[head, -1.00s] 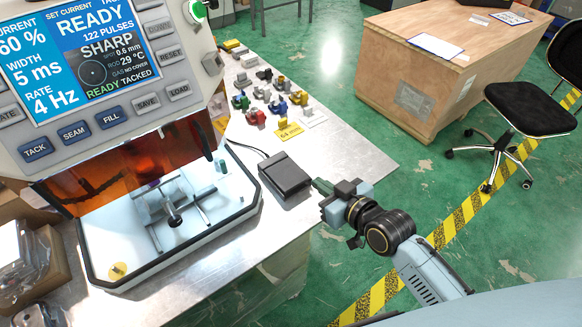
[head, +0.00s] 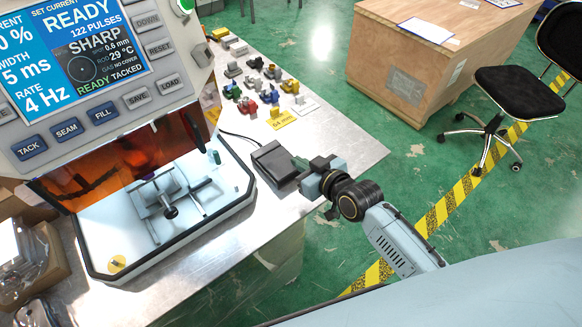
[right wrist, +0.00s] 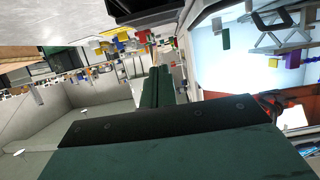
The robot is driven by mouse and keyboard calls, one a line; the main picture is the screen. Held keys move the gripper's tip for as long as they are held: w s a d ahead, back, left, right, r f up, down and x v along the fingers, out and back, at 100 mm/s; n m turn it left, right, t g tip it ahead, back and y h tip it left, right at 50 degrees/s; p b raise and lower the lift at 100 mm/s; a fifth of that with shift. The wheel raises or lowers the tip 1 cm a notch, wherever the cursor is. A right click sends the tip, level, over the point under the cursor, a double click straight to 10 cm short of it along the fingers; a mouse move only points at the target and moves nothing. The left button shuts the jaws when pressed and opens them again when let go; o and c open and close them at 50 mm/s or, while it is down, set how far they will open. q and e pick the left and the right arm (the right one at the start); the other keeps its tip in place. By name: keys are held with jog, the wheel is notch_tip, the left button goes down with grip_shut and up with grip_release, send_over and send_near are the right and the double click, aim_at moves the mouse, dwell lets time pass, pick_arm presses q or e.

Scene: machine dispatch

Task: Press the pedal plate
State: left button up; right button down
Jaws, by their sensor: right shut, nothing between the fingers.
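The black pedal (head: 270,166) lies on the metal table, right of the welding machine's work chamber, with a cable running from its back. My right gripper (head: 299,163) is shut and empty, its dark green fingers at the pedal's right side. The fingertips overlap the pedal's right edge in the head view; I cannot tell whether they touch it. In the right wrist view the shut green fingers (right wrist: 165,88) point ahead, and a dark shape, likely the pedal (right wrist: 145,10), shows at the top edge. My left gripper is not in view.
The welding machine (head: 100,130) with its lit screen and open chamber (head: 110,220) stands at the left. Several small coloured parts (head: 262,85) and a yellow card (head: 281,118) lie behind the pedal. A wooden crate (head: 430,65) and a black chair (head: 512,92) stand beyond.

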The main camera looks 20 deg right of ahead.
aim_at(291, 172)
jog(key=x, duration=0.5)
jog(key=shift+f+b, duration=0.15)
jog(key=shift+b, duration=0.2)
jog(key=f, duration=0.2)
jog(key=shift+s+d+f, duration=0.1)
jog(key=shift+s+f, duration=0.15)
jog(key=shift+f, duration=0.05)
jog(key=shift+f+b, duration=0.35)
jog(key=shift+f, duration=0.15)
jog(key=shift+s, duration=0.1)
